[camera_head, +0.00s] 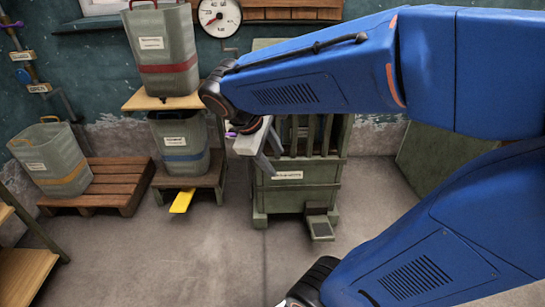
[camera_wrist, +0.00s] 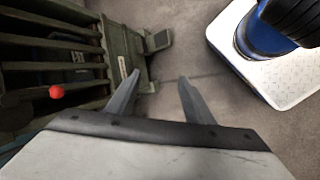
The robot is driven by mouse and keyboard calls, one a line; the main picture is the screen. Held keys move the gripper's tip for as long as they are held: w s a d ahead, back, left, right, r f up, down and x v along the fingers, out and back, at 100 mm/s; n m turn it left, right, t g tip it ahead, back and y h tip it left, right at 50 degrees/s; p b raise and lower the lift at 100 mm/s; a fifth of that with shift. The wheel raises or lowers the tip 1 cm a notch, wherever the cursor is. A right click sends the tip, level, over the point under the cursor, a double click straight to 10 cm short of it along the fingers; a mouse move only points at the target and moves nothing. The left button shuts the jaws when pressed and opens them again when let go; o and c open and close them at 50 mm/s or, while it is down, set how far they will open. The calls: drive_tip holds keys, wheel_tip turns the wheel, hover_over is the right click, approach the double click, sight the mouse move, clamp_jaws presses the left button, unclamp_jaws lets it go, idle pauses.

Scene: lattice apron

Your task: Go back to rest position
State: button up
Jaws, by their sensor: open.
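My gripper (camera_wrist: 157,78) is open in the wrist view. Its two grey fingers are apart, with only bare floor showing between them. In the head view my gripper (camera_head: 262,150) hangs below the blue arm, in front of the green slatted machine (camera_head: 303,190). The fingers are partly hidden there by the gripper body. My blue arm is bent and fills the right side of the head view. In the wrist view the machine (camera_wrist: 112,45) stands just left of the fingers.
Bins with red (camera_head: 167,66), blue (camera_head: 184,157) and yellow (camera_head: 66,180) bands stand at left, on a shelf, a stand and a pallet (camera_head: 118,183). A yellow pedal (camera_head: 182,201) juts out below. A grey pedal (camera_head: 320,228) fronts the machine. The middle floor (camera_head: 200,260) is clear.

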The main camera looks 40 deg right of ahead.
drive_tip(key=shift+s, duration=0.1)
drive_tip(key=s+a+f+m+t+y, duration=0.2)
drive_tip(key=s+a+m+t+y, duration=0.2)
drive_tip(key=s+a+m+y, duration=0.1)
drive_tip(key=shift+s+a+m, duration=0.9)
drive_tip(key=shift+s+a, duration=0.1)
drive_tip(key=shift+s, duration=0.5)
drive_tip(key=shift+f, duration=0.1)
drive_tip(key=shift+c, duration=0.5)
idle(0.6)
